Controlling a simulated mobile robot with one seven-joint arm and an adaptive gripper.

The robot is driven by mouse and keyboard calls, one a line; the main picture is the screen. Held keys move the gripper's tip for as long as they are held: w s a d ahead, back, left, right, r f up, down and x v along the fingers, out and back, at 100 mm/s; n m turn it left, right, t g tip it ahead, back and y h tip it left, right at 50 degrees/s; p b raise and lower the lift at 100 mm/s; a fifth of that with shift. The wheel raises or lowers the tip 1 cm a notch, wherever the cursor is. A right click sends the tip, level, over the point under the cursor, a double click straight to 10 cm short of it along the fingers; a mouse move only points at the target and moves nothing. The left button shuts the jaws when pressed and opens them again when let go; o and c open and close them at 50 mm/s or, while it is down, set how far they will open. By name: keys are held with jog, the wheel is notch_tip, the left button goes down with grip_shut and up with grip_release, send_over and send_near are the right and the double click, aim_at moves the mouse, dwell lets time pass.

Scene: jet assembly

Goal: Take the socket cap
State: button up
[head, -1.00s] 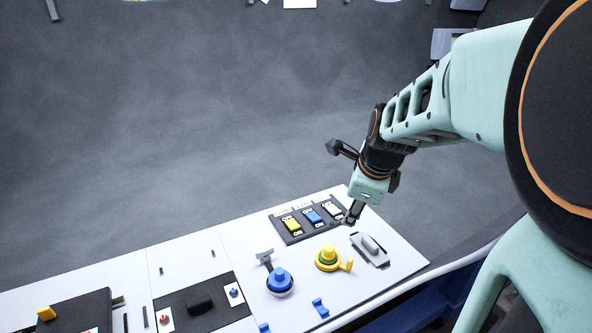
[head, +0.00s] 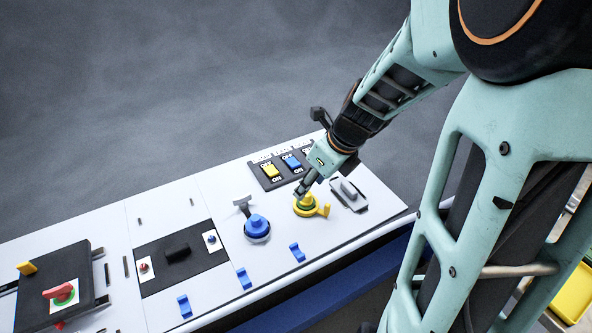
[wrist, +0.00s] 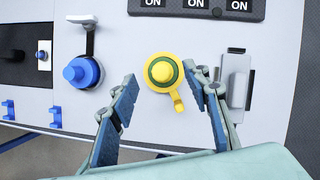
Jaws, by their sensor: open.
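A yellow round cap (head: 305,206) with a green ring and a side tab sits on the white panel; it also shows in the wrist view (wrist: 162,72). A blue round cap (head: 257,226) on a grey base with a lever sits left of it, also in the wrist view (wrist: 80,72). I cannot tell from its look which one is called the socket cap. My gripper (head: 304,188) is just above the yellow cap. In the wrist view my gripper (wrist: 160,76) is open and empty, with the yellow cap between its fingertips in the picture. Contact is not visible.
A grey latch (head: 347,194) stands close to the right of the yellow cap. A dark switch plate (head: 267,183) with yellow and blue switches lies behind. Several blue clips (head: 298,252) stand near the panel's front edge. A red knob (head: 60,292) is far left.

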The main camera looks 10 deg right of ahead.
aim_at(306, 200)
jog(key=shift+x, duration=2.6)
jog(key=shift+s+d, duration=0.1)
jog(key=shift+d, duration=0.05)
jog(key=c, duration=1.1)
jog(key=shift+o, duration=0.2)
